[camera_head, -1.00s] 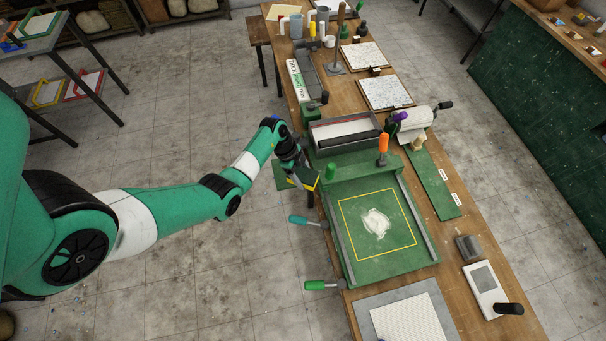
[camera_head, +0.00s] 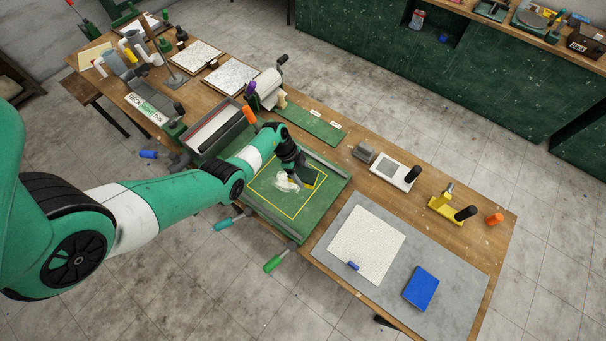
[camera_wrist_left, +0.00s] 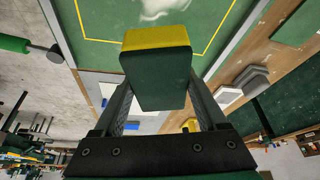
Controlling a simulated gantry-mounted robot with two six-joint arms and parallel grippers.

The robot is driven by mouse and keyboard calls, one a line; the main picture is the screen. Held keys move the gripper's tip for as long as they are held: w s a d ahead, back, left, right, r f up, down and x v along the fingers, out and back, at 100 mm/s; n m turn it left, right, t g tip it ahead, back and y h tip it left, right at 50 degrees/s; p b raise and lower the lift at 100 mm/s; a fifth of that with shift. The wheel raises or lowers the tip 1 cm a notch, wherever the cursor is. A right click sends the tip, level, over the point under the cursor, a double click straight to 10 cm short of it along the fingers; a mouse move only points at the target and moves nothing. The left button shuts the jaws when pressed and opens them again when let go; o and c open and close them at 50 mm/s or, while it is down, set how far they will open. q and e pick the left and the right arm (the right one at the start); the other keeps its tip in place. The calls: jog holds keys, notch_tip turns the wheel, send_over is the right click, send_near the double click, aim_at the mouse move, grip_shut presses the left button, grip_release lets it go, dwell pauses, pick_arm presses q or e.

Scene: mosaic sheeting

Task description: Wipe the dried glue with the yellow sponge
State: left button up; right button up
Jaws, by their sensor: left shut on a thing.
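The dried glue (camera_head: 284,182) is a white smear inside the yellow outline on the green board (camera_head: 262,205). It also shows at the top edge of the wrist view (camera_wrist_left: 160,8). My left gripper (camera_head: 300,174) is shut on the yellow sponge (camera_wrist_left: 155,38), which has a dark green side facing the wrist camera. The sponge is at the right side of the smear in the head view. I cannot tell whether it touches the board. The gripper and arm hide part of the board. My right gripper is not in view.
Teal and green clamp handles (camera_head: 274,263) stick out past the bench's front edge. An orange-handled tool (camera_head: 249,115) stands by the tray (camera_head: 215,130) behind the board. A grey mat (camera_head: 450,283) with a white sheet (camera_head: 367,245) and blue block (camera_head: 421,288) lies to the right.

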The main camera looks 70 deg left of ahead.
pick_arm(q)
jog(key=shift+a+f, duration=0.3)
jog(key=shift+f, duration=0.15)
jog(key=shift+f, duration=0.1)
